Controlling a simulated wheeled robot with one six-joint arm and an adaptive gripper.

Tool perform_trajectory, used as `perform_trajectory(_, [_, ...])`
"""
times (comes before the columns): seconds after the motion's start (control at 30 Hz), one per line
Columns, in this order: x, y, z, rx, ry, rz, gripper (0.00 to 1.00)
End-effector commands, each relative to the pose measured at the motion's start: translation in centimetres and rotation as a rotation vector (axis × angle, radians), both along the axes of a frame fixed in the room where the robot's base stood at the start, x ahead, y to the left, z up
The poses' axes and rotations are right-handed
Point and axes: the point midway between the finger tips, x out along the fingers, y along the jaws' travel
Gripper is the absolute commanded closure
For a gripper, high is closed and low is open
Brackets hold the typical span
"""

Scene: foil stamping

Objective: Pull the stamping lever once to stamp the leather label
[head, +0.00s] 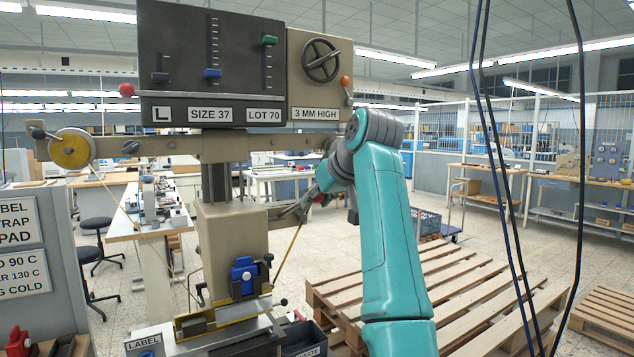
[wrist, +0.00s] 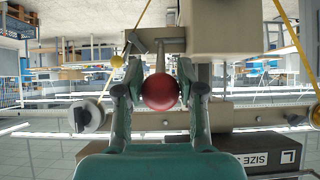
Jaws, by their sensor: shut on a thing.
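The stamping press (head: 222,215) stands left of centre in the head view. My gripper (head: 318,200) is at the right side of its column, partly hidden by my arm. In the wrist view, which is upside down, my gripper (wrist: 160,95) is shut on a red ball knob (wrist: 161,92), with one finger on each side. A lever rod (wrist: 159,58) runs from the knob toward the press. In the head view only a little red shows at the fingers. The press bed (head: 232,312) is low at the front. I cannot make out the leather label on it.
A panel (head: 212,68) with sliders tops the press; another red ball (head: 127,90) is at its left. A yellow foil spool (head: 73,149) is on the left arm. Wooden pallets (head: 450,285) lie right. Dark cables (head: 500,160) hang at right. A dark bin (head: 303,338) stands beside the bed.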

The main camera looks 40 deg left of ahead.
Motion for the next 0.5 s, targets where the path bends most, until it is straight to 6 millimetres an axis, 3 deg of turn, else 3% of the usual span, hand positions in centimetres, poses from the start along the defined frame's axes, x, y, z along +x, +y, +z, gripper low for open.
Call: perform_trajectory(0.5, [0.7, 1.4, 3.4, 0.004, -0.004, -0.003, 1.0])
